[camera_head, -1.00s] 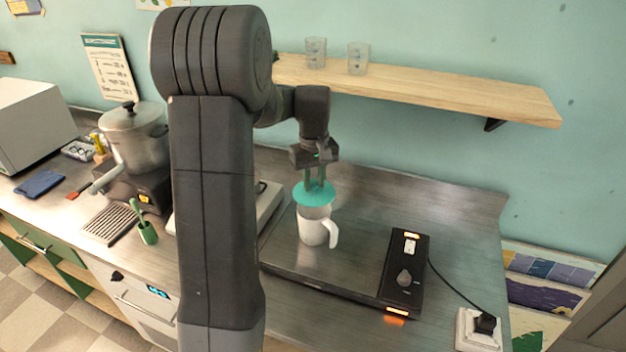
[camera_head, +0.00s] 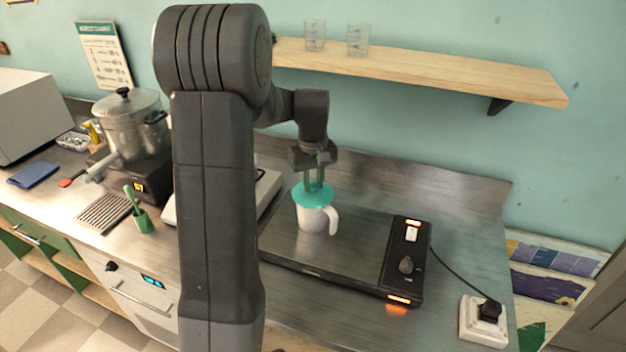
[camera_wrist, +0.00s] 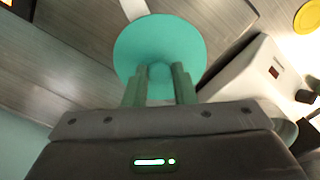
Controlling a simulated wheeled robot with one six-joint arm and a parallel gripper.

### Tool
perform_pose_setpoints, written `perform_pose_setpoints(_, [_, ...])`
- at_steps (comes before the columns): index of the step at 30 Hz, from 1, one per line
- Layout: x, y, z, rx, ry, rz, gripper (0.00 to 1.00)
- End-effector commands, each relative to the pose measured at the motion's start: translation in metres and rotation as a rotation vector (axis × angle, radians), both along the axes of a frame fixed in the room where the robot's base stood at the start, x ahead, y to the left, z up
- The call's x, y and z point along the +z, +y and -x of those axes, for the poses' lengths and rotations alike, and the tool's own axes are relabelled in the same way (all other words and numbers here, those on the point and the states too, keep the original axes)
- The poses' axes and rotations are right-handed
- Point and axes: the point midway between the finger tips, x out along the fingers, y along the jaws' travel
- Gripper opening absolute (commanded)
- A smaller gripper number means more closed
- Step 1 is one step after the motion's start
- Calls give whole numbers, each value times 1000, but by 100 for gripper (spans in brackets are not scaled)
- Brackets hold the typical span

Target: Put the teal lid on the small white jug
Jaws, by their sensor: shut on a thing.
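The small white jug (camera_head: 312,219) stands upright on the dark hot plate (camera_head: 345,240), its handle to the right in the head view. The teal lid (camera_head: 313,195) is level at the jug's top and covers its mouth. I cannot tell whether it is fully seated. My gripper (camera_head: 315,182) points down from above and is shut on the lid's knob. In the wrist view the teal lid (camera_wrist: 160,45) lies beyond the fingers of my gripper (camera_wrist: 159,82). It hides nearly all of the jug there; a white strip, likely the handle, shows past its far edge.
The hot plate's control panel (camera_head: 405,262), with glowing orange lights, is to the right of the jug. A wooden shelf (camera_head: 430,75) with two clear cups runs along the wall above. A metal pot (camera_head: 133,120) and a green holder (camera_head: 142,221) stand on the left.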

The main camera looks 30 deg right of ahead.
Motion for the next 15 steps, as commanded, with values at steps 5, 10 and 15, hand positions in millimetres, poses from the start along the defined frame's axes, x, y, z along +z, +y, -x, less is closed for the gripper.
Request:
perform_pose_setpoints(5, [0, 0, 0, 0, 0, 0, 31])
perform_pose_setpoints(10, [0, 0, 0, 0, 0, 0, 49])
perform_pose_setpoints(15, [0, 0, 0, 0, 0, 0, 49])
